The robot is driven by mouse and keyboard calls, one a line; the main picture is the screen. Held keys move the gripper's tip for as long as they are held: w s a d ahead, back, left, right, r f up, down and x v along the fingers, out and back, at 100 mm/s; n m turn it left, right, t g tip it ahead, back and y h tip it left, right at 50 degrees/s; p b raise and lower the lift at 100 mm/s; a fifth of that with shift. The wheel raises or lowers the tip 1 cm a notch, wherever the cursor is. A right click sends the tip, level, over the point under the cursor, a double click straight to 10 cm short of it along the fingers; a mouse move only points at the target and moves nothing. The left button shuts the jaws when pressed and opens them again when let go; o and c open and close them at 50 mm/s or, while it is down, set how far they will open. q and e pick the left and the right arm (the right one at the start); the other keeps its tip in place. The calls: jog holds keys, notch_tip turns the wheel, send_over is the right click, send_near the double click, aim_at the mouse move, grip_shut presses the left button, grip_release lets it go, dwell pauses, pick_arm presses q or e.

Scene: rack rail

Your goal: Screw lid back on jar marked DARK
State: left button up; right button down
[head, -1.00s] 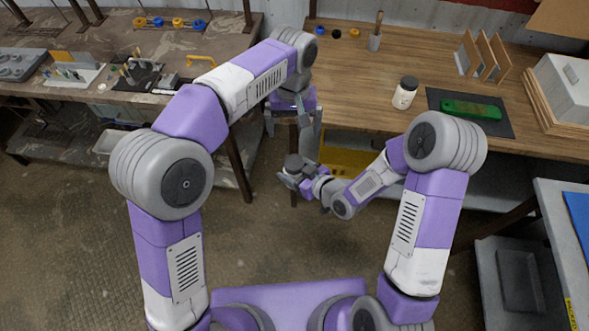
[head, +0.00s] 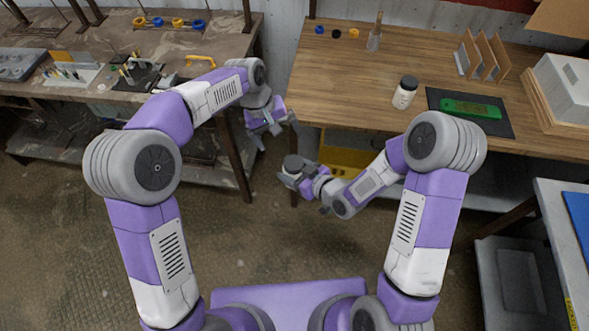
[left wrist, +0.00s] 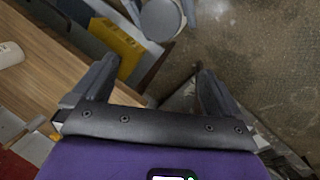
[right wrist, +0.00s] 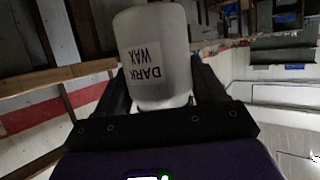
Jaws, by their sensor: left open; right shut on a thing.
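A pale jar (right wrist: 160,65) labelled DARK WAX stands between the fingers of my right gripper (right wrist: 161,70), which is shut on it. The label reads upside down in the right wrist view. In the head view my right gripper (head: 291,178) holds the jar out in front of the bench, its round grey top (head: 293,162) facing up. That top also shows in the left wrist view (left wrist: 161,18). I cannot tell whether it is a lid or the open mouth. My left gripper (head: 277,134) is open and empty, apart from the jar, above and left of it.
A white jar (head: 405,92) with a black lid stands on the wooden bench (head: 340,80). A green object on a dark mat (head: 440,97), a cup with a tool (head: 374,40) and upright boards (head: 485,55) are there too. A yellow bin (head: 345,160) sits below. Open floor lies in front.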

pick_arm(q)
jog(key=s+a+f+n+t+h, duration=0.15)
jog(key=s+a+f, duration=0.3)
jog(key=f, duration=0.75)
jog(key=s+a+f+n, duration=0.25)
jog(key=a+f, duration=0.25)
jog(key=f, duration=0.6)
jog(key=s+f+m, duration=0.1)
jog(key=s+f, duration=0.3)
jog(key=s, duration=0.4)
jog(key=s+f+m, duration=0.2)
jog(key=s+f, duration=0.1)
jog(key=s, duration=0.5)
jog(key=shift+s+f+g, duration=0.3)
jog(key=shift+f+g, duration=0.05)
jog(key=shift+y, duration=0.25)
pick_arm(e)
jog(key=shift+d+r, duration=0.1)
jog(key=w+d+r+m+t+h, duration=0.1)
jog(key=d+m+h, duration=0.3)
jog(key=d, duration=0.2)
jog(key=w+d+m+t+h, duration=0.1)
jog(key=d+m+t+h, duration=0.1)
jog(key=d+m+h, duration=0.2)
jog(key=d, duration=0.3)
jog(key=shift+d+r+h, duration=0.2)
jog(key=shift+r+h, duration=0.1)
jog(key=shift+r, duration=0.1)
